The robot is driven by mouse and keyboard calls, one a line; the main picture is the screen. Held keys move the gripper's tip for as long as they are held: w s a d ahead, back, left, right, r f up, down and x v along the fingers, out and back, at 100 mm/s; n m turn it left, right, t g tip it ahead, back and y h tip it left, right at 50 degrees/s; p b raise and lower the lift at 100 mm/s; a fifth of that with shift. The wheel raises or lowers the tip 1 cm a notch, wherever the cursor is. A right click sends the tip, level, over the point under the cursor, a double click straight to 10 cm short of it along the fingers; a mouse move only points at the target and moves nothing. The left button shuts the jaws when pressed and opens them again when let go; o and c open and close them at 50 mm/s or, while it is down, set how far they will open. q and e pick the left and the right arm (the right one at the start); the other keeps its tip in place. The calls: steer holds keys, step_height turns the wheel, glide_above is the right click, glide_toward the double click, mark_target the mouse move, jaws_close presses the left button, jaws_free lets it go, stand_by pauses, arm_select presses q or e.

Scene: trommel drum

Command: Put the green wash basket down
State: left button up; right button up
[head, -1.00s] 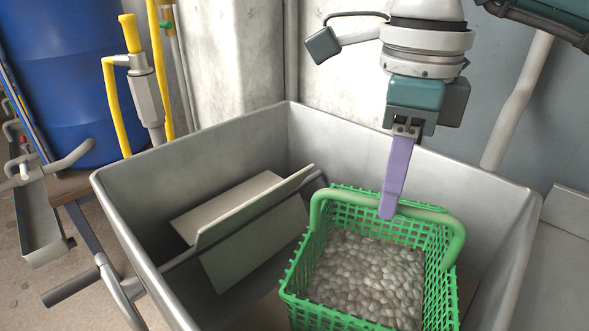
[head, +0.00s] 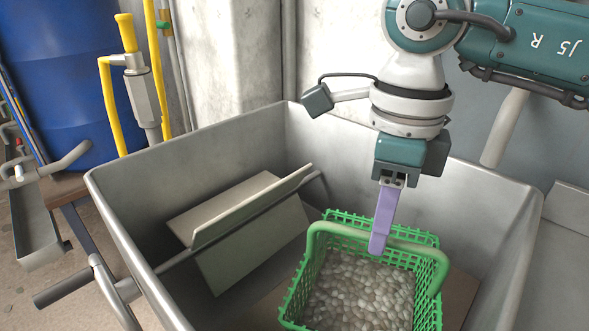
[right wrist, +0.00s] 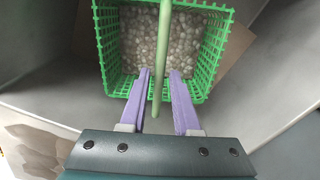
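The green wash basket (head: 430,297), a plastic lattice basket filled with pale grey pebbles (head: 358,289), is low inside the grey metal bin. Its arched handle (head: 335,230) stands up across the top. My right gripper (head: 379,240) has purple fingers and points down at the handle. In the right wrist view, the handle (right wrist: 164,45) runs between the two fingers of the gripper (right wrist: 160,73), with a narrow gap visible on each side. The fingers look open around it. The basket's underside is hidden, so its contact with the floor cannot be seen. My left gripper is not in view.
The metal bin (head: 130,215) has high sloping walls around the basket. A flat plate on a bar (head: 250,235) stands inside it, left of the basket. A brown patch (head: 457,292) shows beside the basket. A blue drum (head: 65,75) and yellow pipes (head: 107,100) stand behind left.

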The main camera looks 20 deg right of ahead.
steer(key=shift+o, duration=1)
steer(key=shift+r, duration=0.25)
step_height(320, 180, up, 12)
steer(key=p, duration=0.2)
steer(key=shift+f, duration=0.1)
